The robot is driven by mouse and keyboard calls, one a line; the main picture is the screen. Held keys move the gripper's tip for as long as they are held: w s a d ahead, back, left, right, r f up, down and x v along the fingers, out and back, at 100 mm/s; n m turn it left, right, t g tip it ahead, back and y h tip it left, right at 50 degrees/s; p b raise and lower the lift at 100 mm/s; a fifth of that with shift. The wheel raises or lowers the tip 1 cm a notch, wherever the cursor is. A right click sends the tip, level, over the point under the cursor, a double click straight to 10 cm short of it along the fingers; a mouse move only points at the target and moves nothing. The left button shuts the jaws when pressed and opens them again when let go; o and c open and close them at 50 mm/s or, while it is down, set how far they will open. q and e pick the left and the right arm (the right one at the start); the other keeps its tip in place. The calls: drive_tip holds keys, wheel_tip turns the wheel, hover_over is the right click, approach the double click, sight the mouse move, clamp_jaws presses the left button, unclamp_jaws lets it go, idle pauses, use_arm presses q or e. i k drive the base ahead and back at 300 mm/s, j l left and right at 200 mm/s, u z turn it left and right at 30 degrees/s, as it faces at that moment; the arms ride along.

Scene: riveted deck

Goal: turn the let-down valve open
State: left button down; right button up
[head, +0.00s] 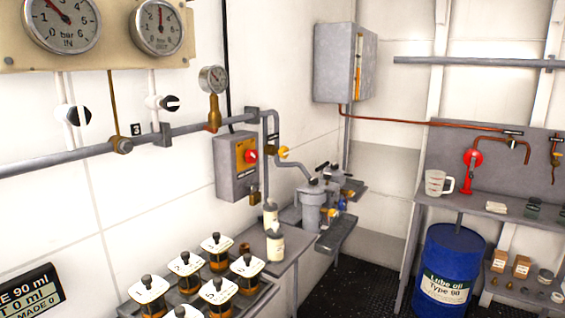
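No label in the head view says which valve is the let-down valve. Two black-and-white knobs, a left one (73,115) and a right one (162,103), sit on thin white pipes below two round gauges. A small yellow handle (284,152) is on the grey pipe right of the switch box. A red fitting (471,160) with a lever-like part stands by the back-right shelf. I cannot tell how far any of these is turned. Neither of my grippers is in view.
A grey switch box (237,166) with a red knob hangs on the left wall. Several labelled sample jars stand on a rack (268,291) at the lower front. A blue oil drum (448,268) stands under the right bench (480,212). Dark floor (350,280) shows between.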

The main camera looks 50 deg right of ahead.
sight(284, 151)
drive_tip(key=z, duration=1.45)
drive_tip(key=u, duration=0.45)
drive_tip(key=i+l+u, duration=0.1)
drive_tip(key=l+u, duration=0.15)
drive_tip(key=u, duration=0.2)
drive_tip(key=i+l+u, duration=0.1)
drive_tip(key=l+u, duration=0.2)
drive_tip(key=u, duration=0.15)
drive_tip(key=l+u, duration=0.3)
drive_tip(key=u, duration=0.2)
drive_tip(key=l+u, duration=0.3)
drive_tip(key=u, duration=0.15)
